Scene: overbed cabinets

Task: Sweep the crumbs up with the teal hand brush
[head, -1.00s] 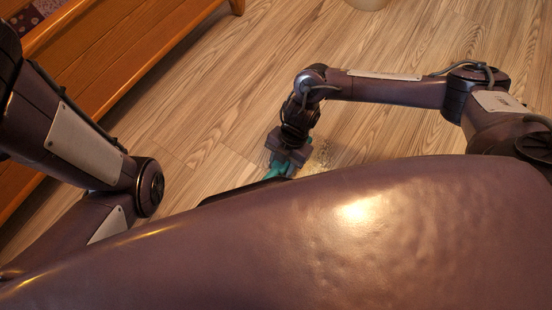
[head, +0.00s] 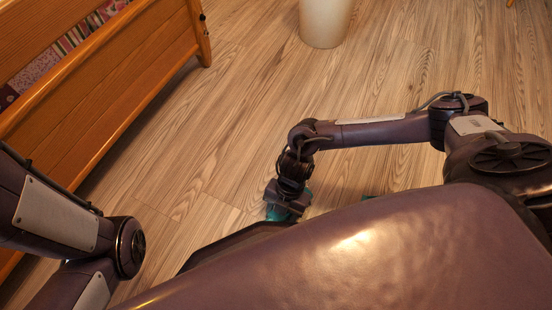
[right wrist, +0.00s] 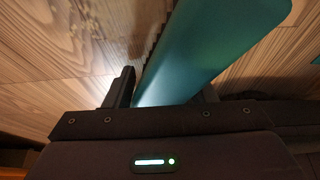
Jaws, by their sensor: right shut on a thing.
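My right gripper (head: 283,203) is low over the floor, just beyond the edge of my own body. In the right wrist view the right gripper (right wrist: 165,92) is shut on the teal hand brush (right wrist: 215,40), with a dark finger on each side of it. A strip of dark bristles shows along the brush's left edge. In the head view only small teal parts of the brush (head: 272,213) show beside the gripper.
A wooden bed frame (head: 110,100) stands at the left. A white bin (head: 325,22) stands at the back. The wood floor (head: 230,120) between is clear.

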